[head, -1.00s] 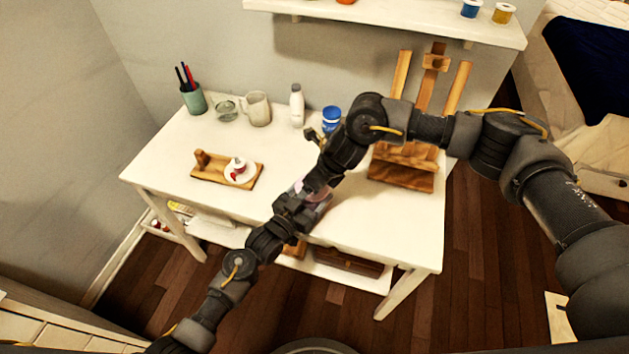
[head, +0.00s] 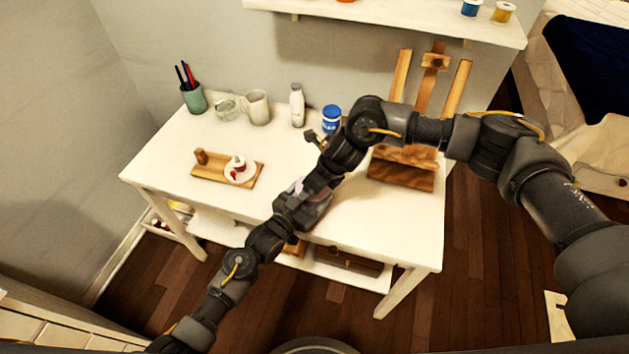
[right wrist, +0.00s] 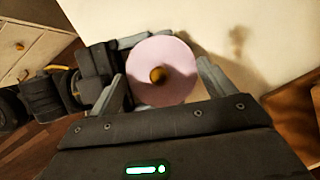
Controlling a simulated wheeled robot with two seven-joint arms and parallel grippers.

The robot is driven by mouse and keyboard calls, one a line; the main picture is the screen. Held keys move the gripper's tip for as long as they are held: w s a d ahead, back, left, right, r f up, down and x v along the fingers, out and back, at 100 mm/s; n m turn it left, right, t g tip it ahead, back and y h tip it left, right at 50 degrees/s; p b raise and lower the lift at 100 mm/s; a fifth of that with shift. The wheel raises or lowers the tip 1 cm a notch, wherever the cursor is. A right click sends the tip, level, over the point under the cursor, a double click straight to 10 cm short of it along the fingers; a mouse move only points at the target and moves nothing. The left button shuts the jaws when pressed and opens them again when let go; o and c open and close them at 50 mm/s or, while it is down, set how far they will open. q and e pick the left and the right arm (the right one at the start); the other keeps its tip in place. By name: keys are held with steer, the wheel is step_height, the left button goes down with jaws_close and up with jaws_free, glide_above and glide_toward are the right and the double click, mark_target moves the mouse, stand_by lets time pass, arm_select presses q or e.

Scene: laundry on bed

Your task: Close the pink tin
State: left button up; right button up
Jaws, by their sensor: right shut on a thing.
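In the right wrist view the pink tin's round lid (right wrist: 178,62), pale pink with a brass-coloured knob, is face-on between the fingers of my right gripper (right wrist: 162,85), which is shut on it. My left gripper (right wrist: 112,60) is right behind and to the left of the lid; its fingertips and the tin's body are mostly hidden by the lid. In the head view a bit of pink (head: 297,187) shows where my right gripper (head: 312,192) and left gripper (head: 310,212) meet over the table's front part. Whether the lid touches the tin cannot be seen.
The white table (head: 200,155) also holds a wooden board (head: 209,170) with a small plate, a mug (head: 257,108), a glass (head: 226,106), a pen cup (head: 194,98), a white bottle (head: 297,105), a blue-lidded jar (head: 331,119) and a wooden easel (head: 402,168). The front left is clear.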

arm_select(q)
steer(key=shift+s+d+r, duration=0.1)
steer(key=shift+r, duration=0.05)
arm_select(e)
steer(key=shift+s+d+f, duration=0.15)
steer(key=shift+s+f, duration=0.05)
steer(key=shift+f, duration=0.35)
steer(key=o, duration=0.6)
steer(key=shift+o, duration=0.2)
steer(key=shift+w, duration=0.1)
steer(key=shift+r, duration=0.1)
steer(key=shift+r, duration=0.15)
steer(key=shift+r, duration=0.15)
steer(key=shift+v, duration=1.85)
steer(key=shift+c, duration=0.3)
